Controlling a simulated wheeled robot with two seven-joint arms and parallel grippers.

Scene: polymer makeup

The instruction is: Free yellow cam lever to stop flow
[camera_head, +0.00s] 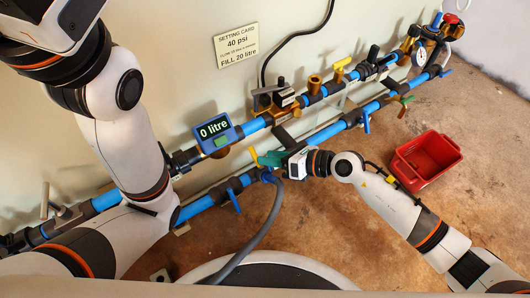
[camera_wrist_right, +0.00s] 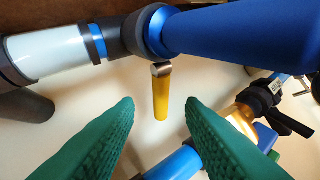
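The yellow cam lever (camera_head: 254,156) shows by the lower blue pipe in the head view, just off the fingertips of my right gripper (camera_head: 268,158). In the right wrist view the yellow lever (camera_wrist_right: 161,96) hangs from a metal pivot on a dark grey coupling (camera_wrist_right: 122,36). It lies between the two green fingers, which are spread apart, with clear gaps on both sides. The fingers do not appear to touch it. My left arm fills the left of the head view; its fingers are not seen.
A grey hose (camera_head: 258,236) curves down near the right gripper. A blue meter (camera_head: 213,133) reads "0 litre". Another yellow handle (camera_head: 341,68) sits on the upper pipe. A red bin (camera_head: 426,160) stands on the floor at right. A wall card (camera_head: 237,46) reads 40 psi, fill 20 litre.

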